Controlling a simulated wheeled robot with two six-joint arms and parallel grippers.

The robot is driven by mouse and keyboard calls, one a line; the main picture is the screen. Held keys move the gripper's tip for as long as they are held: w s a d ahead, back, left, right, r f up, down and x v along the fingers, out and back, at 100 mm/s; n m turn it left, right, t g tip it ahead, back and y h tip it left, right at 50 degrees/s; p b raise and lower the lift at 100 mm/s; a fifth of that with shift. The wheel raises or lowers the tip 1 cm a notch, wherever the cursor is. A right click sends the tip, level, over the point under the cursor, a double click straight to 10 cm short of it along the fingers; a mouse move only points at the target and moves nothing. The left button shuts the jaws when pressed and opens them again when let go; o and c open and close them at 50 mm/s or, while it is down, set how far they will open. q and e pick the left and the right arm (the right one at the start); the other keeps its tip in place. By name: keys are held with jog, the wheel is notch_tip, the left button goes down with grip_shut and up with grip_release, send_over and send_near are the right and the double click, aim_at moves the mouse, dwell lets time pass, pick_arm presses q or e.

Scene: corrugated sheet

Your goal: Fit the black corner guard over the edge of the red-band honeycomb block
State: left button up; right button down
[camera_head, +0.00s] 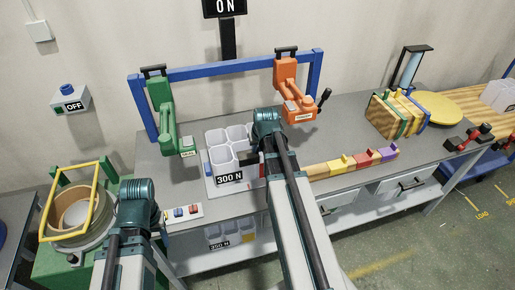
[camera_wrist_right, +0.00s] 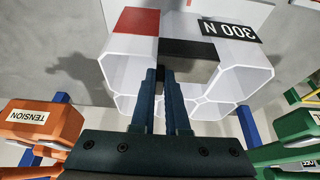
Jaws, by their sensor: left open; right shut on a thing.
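The white honeycomb block (camera_head: 217,137) with a 300 N label stands on the grey bench. In the right wrist view the block (camera_wrist_right: 262,70) shows open cells and a red band (camera_wrist_right: 137,21) at one side. My right gripper (camera_wrist_right: 160,75) is shut on the black corner guard (camera_wrist_right: 188,48), which overlaps the block's near edge between the red band and the label. I cannot tell whether the guard touches or is seated.
A blue frame (camera_head: 220,69) with a green clamp (camera_head: 163,112) and an orange clamp (camera_head: 290,85) stands behind the block. Coloured blocks (camera_head: 350,164) lie to its right. A yellow hoop (camera_head: 95,200) and drum are at the left.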

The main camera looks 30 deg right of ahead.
dwell(0.3)
jog(key=shift+c, duration=2.2)
grip_release()
jog(key=shift+r, duration=0.2)
jog(key=shift+r+p, duration=2.9)
jog(key=shift+p, duration=0.15)
jog(key=shift+f, duration=0.1)
